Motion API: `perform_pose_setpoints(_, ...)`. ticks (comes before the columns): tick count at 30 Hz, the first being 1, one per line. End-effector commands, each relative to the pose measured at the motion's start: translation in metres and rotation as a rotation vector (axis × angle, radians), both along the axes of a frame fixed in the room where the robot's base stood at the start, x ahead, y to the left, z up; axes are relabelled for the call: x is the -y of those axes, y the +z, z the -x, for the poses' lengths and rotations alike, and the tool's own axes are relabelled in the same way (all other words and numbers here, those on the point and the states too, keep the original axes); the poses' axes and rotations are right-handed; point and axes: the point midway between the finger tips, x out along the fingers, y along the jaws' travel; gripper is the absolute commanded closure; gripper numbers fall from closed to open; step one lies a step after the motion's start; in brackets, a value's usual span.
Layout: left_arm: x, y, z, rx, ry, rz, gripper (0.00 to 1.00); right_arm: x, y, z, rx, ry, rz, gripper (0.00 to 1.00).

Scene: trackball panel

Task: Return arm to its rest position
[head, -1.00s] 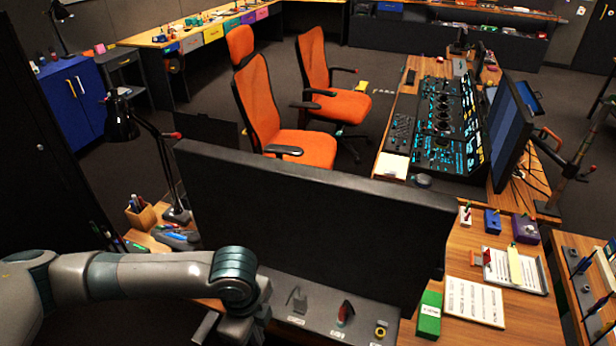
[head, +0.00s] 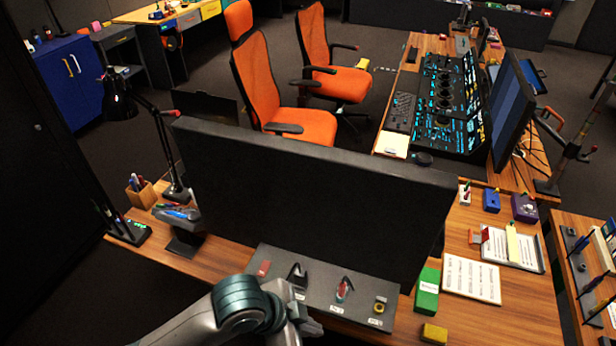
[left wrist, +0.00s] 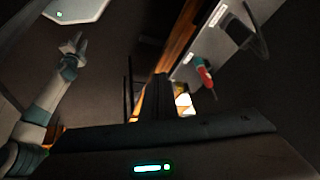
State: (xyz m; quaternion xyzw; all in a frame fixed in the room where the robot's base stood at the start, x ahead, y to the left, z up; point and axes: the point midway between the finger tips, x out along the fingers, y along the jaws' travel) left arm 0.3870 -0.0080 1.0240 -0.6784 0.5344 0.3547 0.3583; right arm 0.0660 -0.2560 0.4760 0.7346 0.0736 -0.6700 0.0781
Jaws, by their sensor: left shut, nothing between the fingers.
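My left arm comes in from the bottom of the head view. Its gripper (head: 302,318) is close to the front edge of the grey tool tray (head: 325,288) on the desk and is shut with nothing in it. The fingertips are small and partly hidden by the wrist. In the left wrist view, another arm of mine, seemingly the right, stands at the left with its gripper (left wrist: 74,46) apart from any object; its finger opening is too small to judge. The lit control panel (head: 446,105) is far off on the back desk.
A large black monitor (head: 310,195) stands behind the tray. A green box (head: 427,291), a yellow block (head: 434,333) and papers (head: 472,278) lie to the right. A desk lamp (head: 165,140) and pen holder (head: 141,194) stand at the left. Dark floor is free at lower left.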

Motion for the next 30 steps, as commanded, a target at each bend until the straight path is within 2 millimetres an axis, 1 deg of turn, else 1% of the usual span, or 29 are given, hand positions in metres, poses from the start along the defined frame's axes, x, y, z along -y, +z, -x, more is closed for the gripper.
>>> perform_pose_setpoints(1, 0.000, -0.002, 0.004, -0.016, 0.053, 0.027, 1.00, 0.000, 0.000, 0.000, 0.000, 0.000, 0.000, 0.69)
perform_pose_setpoints(5, -0.009, -0.005, 0.005, -0.039, 0.205, 0.076, 1.00, 0.000, 0.000, 0.000, 0.000, 0.000, 0.000, 0.69)
perform_pose_setpoints(8, -0.023, -0.011, 0.007, -0.061, 0.330, 0.101, 1.00, 0.000, 0.000, 0.000, 0.000, 0.000, 0.000, 0.69)
perform_pose_setpoints(11, -0.043, -0.019, 0.012, -0.085, 0.462, 0.112, 1.00, -0.001, 0.000, 0.000, 0.000, 0.000, 0.000, 0.69)
perform_pose_setpoints(14, -0.067, -0.030, 0.020, -0.111, 0.598, 0.111, 1.00, -0.001, 0.000, 0.000, 0.000, 0.000, 0.000, 0.69)
perform_pose_setpoints(16, -0.088, -0.039, 0.028, -0.129, 0.695, 0.101, 1.00, -0.001, 0.000, 0.000, 0.000, 0.000, 0.000, 0.69)
perform_pose_setpoints(21, -0.138, -0.060, 0.054, -0.166, 0.907, 0.053, 1.00, -0.001, 0.000, 0.000, 0.000, 0.000, 0.000, 0.69)
perform_pose_setpoints(24, -0.161, -0.068, 0.069, -0.180, 0.995, 0.023, 1.00, -0.001, 0.000, 0.000, 0.000, 0.000, 0.000, 0.69)
perform_pose_setpoints(30, -0.200, -0.080, 0.098, -0.200, 1.130, -0.037, 1.00, -0.001, 0.000, 0.000, 0.000, 0.000, -0.001, 0.69)
